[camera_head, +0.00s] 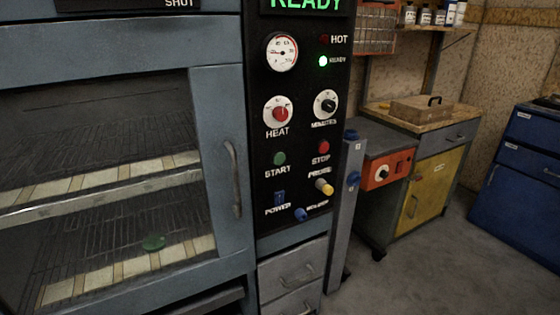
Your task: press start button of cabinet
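The cabinet (120,48) is blue-grey, with a glass door at the left and racks inside. Its black control panel (262,185) faces me at the middle. The green start button (279,158) sits on the panel, above the label START. A red stop button (323,147) is to its right, and the heat knob (281,113) is above it. The display at the top reads READY (305,5) and the green ready lamp (323,61) is lit. The cabinet door looks shut. My gripper is not in view.
A door handle (234,180) stands out left of the panel. A yellow knob (324,187) and a blue switch (279,197) are lower down. A workbench (435,120) and a blue cabinet (515,180) stand at the right. Bare floor (430,265) shows at lower right.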

